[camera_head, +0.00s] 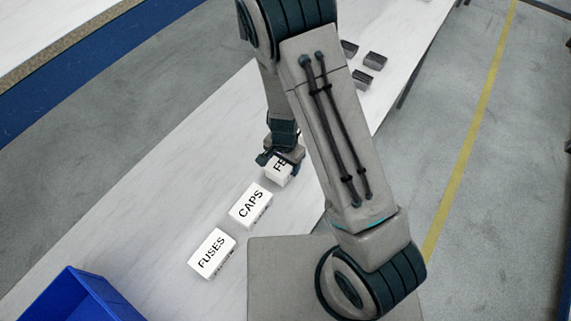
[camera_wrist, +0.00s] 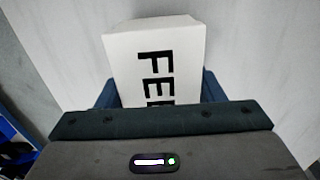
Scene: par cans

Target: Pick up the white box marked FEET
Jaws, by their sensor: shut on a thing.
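I cannot tell whether the box is lifted off the table.
A white box marked CAPS (camera_head: 250,205) stands close to the held box, and one marked FUSES (camera_head: 212,253) stands beyond it, nearer the front. A blue crate (camera_head: 92,292) is at the lower left. Several small dark blocks (camera_head: 374,60) lie farther back on the table (camera_head: 165,190).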

